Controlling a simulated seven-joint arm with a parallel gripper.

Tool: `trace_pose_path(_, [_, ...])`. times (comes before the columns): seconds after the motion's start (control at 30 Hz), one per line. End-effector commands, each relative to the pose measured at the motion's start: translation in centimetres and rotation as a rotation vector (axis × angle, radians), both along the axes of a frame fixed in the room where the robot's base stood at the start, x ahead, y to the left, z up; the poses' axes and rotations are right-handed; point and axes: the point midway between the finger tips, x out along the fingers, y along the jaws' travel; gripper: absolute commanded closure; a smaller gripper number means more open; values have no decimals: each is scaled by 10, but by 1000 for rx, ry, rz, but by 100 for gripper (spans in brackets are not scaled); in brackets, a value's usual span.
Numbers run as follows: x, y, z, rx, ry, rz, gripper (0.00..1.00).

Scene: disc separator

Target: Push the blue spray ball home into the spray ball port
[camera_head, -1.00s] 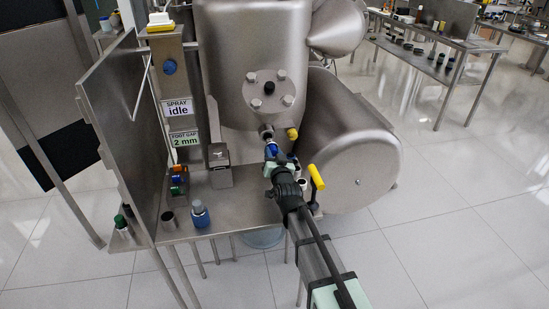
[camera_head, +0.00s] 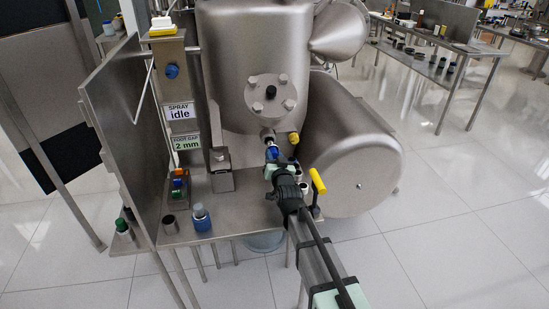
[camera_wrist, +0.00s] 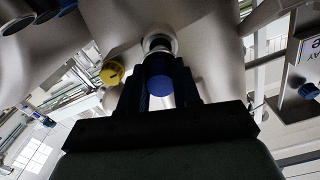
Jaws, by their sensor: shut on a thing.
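The blue spray ball (camera_head: 271,153) is between the fingers of my gripper (camera_head: 272,158), just below the steel vessel's port. In the wrist view, my gripper (camera_wrist: 160,88) is shut on the blue spray ball (camera_wrist: 159,76), which shows as a dark blue rounded shape. The spray ball port (camera_wrist: 158,42) is a pale ring with a dark opening, right beyond the ball and in line with it. The port also shows as a short steel stub (camera_head: 267,136) on the vessel. How deep the ball sits in the port is hidden by the fingers.
A yellow-capped fitting (camera_head: 293,138) sits just right of the port. A yellow handle (camera_head: 318,181) stands right of my gripper. A large steel drum (camera_head: 350,150) is on the right. Labels read "SPRAY idle" (camera_head: 180,112) and "PORT GAP 2 mm" (camera_head: 186,142). A blue-bodied bottle (camera_head: 202,219) stands at the front left.

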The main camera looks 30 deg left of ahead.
Motion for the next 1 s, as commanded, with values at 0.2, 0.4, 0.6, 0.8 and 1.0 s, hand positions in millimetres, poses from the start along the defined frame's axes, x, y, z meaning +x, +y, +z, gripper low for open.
trace_pose_path(0.2, [4,4,0,1,-1,0,100])
trace_pose_path(0.4, [6,6,0,1,-1,0,100])
trace_pose_path(0.6, [9,9,0,1,-1,0,100])
trace_pose_path(0.8, [10,9,0,1,-1,0,100])
trace_pose_path(1.0, [10,9,0,1,-1,0,100])
